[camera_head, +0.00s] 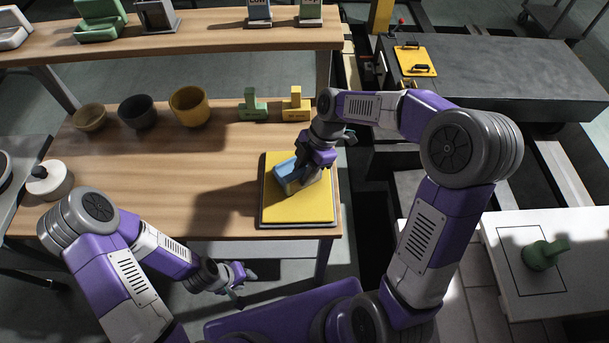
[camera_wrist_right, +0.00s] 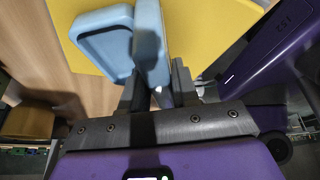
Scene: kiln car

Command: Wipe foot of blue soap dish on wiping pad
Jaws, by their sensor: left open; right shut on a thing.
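The blue soap dish (camera_head: 286,172) is over the yellow wiping pad (camera_head: 305,208) at the right end of the wooden table. My right gripper (camera_head: 303,176) is shut on the dish. The right wrist view shows the dish (camera_wrist_right: 150,42) between the fingers, with the yellow pad (camera_wrist_right: 205,30) beyond it. Whether the foot of the dish touches the pad cannot be told. My left gripper (camera_head: 237,281) is open and empty, in front of the table's near edge.
A tan bowl (camera_head: 90,117), a dark bowl (camera_head: 137,111) and a yellow pot (camera_head: 189,105) stand along the table's back. Green (camera_head: 252,105) and yellow (camera_head: 296,104) stamp-like blocks stand behind the pad. A green piece (camera_head: 544,254) sits on the white board at right. The table's middle is clear.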

